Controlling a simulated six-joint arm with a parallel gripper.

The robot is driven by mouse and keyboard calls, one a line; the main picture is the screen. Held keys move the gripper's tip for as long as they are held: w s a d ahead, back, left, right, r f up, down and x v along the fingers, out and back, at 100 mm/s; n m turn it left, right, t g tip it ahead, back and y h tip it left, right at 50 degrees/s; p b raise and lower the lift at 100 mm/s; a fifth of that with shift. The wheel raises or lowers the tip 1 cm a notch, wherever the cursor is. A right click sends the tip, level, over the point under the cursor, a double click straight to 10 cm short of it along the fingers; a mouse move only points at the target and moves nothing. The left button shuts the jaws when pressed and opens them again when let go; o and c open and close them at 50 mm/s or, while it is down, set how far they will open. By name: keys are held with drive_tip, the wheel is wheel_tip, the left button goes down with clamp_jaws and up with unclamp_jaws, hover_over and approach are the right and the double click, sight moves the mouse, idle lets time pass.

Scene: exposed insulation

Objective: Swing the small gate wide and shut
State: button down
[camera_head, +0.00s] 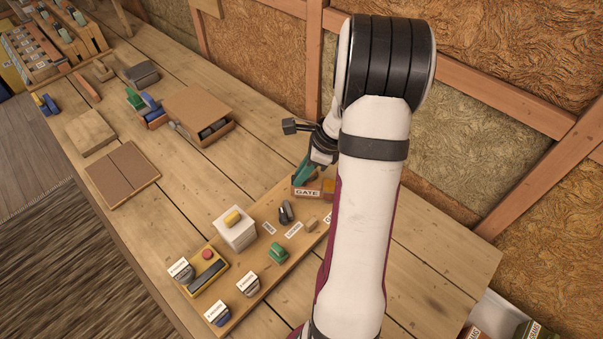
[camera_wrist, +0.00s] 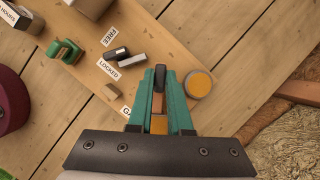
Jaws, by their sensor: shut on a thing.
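The small gate stands by the white GATE label (camera_head: 307,192) on a wooden board; the label is partly covered in the wrist view (camera_wrist: 127,109). My gripper (camera_head: 304,177) reaches down from behind my arm to that spot. In the wrist view, my gripper's teal fingers (camera_wrist: 160,77) are closed around a narrow dark upright piece, which seems to be part of the gate. Wood and an orange patch (camera_wrist: 158,124) show between the fingers further back. The fingers and arm hide much of the gate, and I cannot tell how far it is swung.
An orange-topped round piece (camera_wrist: 198,84) stands right beside the fingers. The board also bears a dark latch-like piece (camera_head: 286,212), a green piece (camera_head: 278,252), a white box with a yellow top (camera_head: 235,230) and a yellow tray (camera_head: 221,279). A rough insulation wall (camera_head: 480,120) rises behind.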

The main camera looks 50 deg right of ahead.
drive_tip(key=shift+d, duration=0.1)
drive_tip(key=c, duration=0.8)
unclamp_jaws()
drive_tip(key=shift+c, duration=0.2)
drive_tip(key=v, duration=1.6)
drive_tip(key=w+a+g+h, duration=0.3)
drive_tip(key=w+a+g, duration=0.1)
drive_tip(key=w, duration=0.1)
wheel_tip(320, 180, down, 15)
drive_tip(key=shift+w+a+r, duration=0.15)
drive_tip(key=shift+w+r, duration=0.05)
